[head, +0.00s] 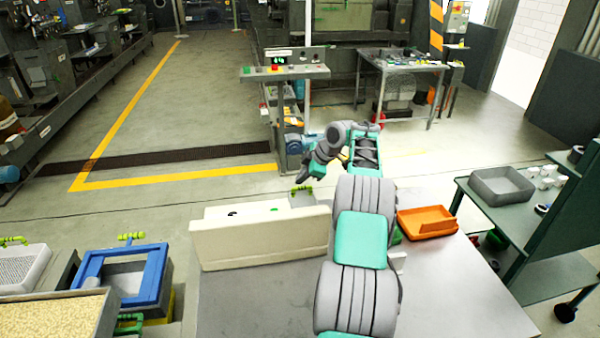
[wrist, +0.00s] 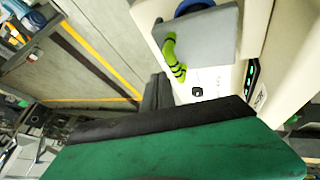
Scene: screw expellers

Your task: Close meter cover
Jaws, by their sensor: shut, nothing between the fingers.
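The meter is a long cream housing (head: 260,240) standing on the grey table; its pale side with a black knob and green lights (wrist: 252,72) shows in the wrist view. Its grey cover (wrist: 208,38) has a bright green handle (wrist: 175,57). In the head view the cover (head: 302,198) shows behind the housing's far edge. How far it stands open cannot be told. My gripper (head: 304,175) is above and beyond the housing, near the handle. In the wrist view its dark fingers (wrist: 157,92) are together and empty, beside the handle and apparently apart from it.
An orange tray (head: 427,222) lies on the table to the right of my arm. A blue-framed box (head: 120,275) stands to the left. A green shelf with a grey bin (head: 502,186) stands at right. A control stand (head: 285,72) is beyond; open floor lies far left.

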